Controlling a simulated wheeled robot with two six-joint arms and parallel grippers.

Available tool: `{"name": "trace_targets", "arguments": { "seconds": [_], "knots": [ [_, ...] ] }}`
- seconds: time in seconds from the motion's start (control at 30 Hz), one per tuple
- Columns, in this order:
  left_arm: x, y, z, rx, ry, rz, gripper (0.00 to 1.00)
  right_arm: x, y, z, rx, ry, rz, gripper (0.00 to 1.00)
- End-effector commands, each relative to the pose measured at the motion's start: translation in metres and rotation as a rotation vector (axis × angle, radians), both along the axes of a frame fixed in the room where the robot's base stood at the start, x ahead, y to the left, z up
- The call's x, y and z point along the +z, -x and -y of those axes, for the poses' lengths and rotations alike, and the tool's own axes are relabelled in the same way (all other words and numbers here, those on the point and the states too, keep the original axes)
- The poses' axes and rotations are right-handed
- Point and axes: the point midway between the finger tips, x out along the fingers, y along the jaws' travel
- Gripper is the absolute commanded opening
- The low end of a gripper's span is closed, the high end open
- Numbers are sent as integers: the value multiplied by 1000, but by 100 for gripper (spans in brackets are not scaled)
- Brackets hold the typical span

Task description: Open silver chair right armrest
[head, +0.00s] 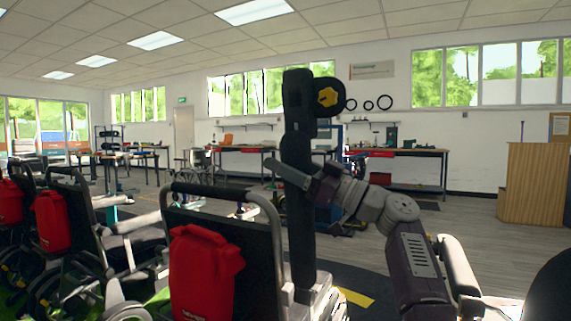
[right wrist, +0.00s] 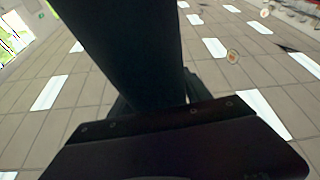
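The nearest chair (head: 262,240), with a grey frame and a dark backrest, stands at the lower middle of the head view, seen from behind. Its right armrest (head: 298,230) appears as a tall dark upright post, with a yellow knob on a black part near its top. My right gripper (head: 285,172) reaches in from the right at the post's middle, and a dark finger crosses in front of it. In the right wrist view the dark armrest (right wrist: 125,45) rises close before the gripper, partly covering the fingers; their gap is unclear. My left gripper is not in view.
A red canister (head: 205,272) hangs on the chair's back. More chairs with red canisters (head: 52,222) stand in a row at left. Workbenches (head: 405,153) line the back wall. A wooden cabinet (head: 530,185) stands at right. Open floor lies between.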

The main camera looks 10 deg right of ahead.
Motion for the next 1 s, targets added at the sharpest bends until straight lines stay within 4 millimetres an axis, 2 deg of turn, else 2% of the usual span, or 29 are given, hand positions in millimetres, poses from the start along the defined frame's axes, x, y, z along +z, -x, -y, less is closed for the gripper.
{"name": "trace_targets", "arguments": {
  "seconds": [0.37,0.6,0.7,0.83,1.0],
  "knots": [
    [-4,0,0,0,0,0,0,-4,1,3,-2,0,-1,71],
    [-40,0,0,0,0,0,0,-28,23,42,-7,1,0,71],
    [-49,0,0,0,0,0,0,-33,33,58,-5,0,0,71],
    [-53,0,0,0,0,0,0,-36,40,70,-2,1,0,71],
    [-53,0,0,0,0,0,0,-35,43,73,0,1,-1,71]
  ]
}}
